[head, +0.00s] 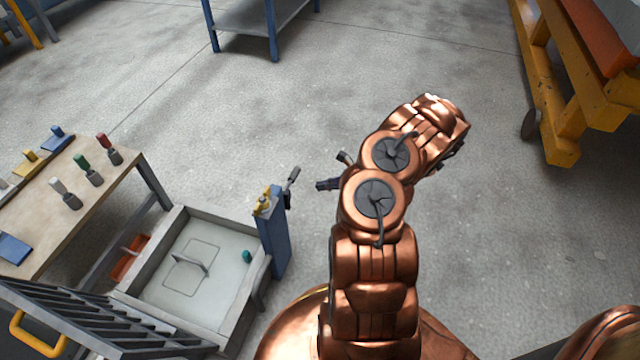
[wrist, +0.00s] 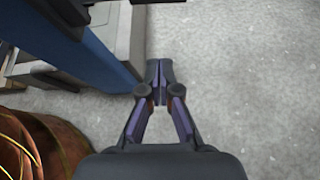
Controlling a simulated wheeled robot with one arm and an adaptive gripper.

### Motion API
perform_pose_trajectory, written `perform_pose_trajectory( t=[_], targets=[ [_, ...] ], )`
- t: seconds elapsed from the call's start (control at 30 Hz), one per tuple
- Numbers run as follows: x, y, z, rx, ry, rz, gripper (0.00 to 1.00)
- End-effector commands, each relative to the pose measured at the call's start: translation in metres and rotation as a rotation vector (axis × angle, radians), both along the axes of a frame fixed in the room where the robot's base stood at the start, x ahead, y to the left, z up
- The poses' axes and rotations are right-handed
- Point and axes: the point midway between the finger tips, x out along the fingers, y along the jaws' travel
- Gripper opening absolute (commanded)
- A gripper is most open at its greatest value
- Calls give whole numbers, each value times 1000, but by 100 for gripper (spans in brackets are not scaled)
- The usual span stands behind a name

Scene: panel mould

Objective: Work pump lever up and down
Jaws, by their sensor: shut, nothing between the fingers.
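The pump is a blue upright post (head: 275,232) with a yellow part (head: 265,200) on top, at the right side of the mould. Its dark lever (head: 291,182) sticks up and to the right from the post's top. My gripper (head: 325,184) is shut and empty, a short way to the right of the lever, apart from it. In the wrist view my gripper (wrist: 158,76) has its fingertips together over the floor, with the blue post (wrist: 95,50) to the left. A dark piece at the top left there may be the lever; I cannot tell.
The grey-walled mould (head: 160,315) stands left of the post, with a handled plate and a small teal piece inside. A wooden table (head: 35,215) with coloured handled tools is farther left. An orange-yellow rack (head: 560,120) stands right. The floor between is clear.

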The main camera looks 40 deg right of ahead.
Motion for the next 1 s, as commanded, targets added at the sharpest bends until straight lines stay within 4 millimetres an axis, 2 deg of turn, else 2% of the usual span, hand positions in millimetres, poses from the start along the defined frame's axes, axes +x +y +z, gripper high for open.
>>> perform_pose_trajectory(
  t=[0.1, 0.47, 0.8, 1.0],
  targets=[
    [15, 12, -14, 1, -1, 4, 0],
    [55, 41, -43, 0, -1, 4, 0],
    [62, 39, -13, -3, -3, 1, 0],
    [64, 39, -3, -2, -1, 2, 0]
  ],
)
